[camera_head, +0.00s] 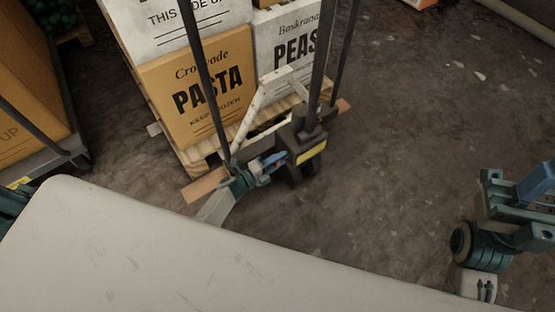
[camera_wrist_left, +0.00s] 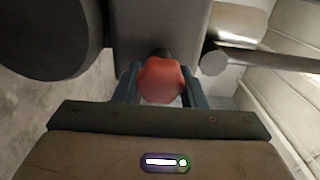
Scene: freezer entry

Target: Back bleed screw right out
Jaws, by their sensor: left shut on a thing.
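The bleed screw (camera_wrist_left: 161,80) shows as a red knob in the left wrist view, at the end of a short dark stem on a dark grey housing (camera_wrist_left: 160,25). My left gripper (camera_wrist_left: 158,88) is shut on it, one finger on each side. In the head view my left gripper (camera_head: 268,166) reaches the pallet jack's dark pump body (camera_head: 305,138), which carries a yellow label. A small red patch shows at its fingers there; the rest of the screw is hidden. My right gripper (camera_head: 528,190) is at the right edge, away from the jack; its finger gap is unclear.
A wooden pallet (camera_head: 200,152) carries a pasta box (camera_head: 190,90) and a peas box (camera_head: 285,60) behind the jack. Another loaded cart (camera_head: 60,150) stands at left. The concrete floor (camera_head: 420,110) at right is clear.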

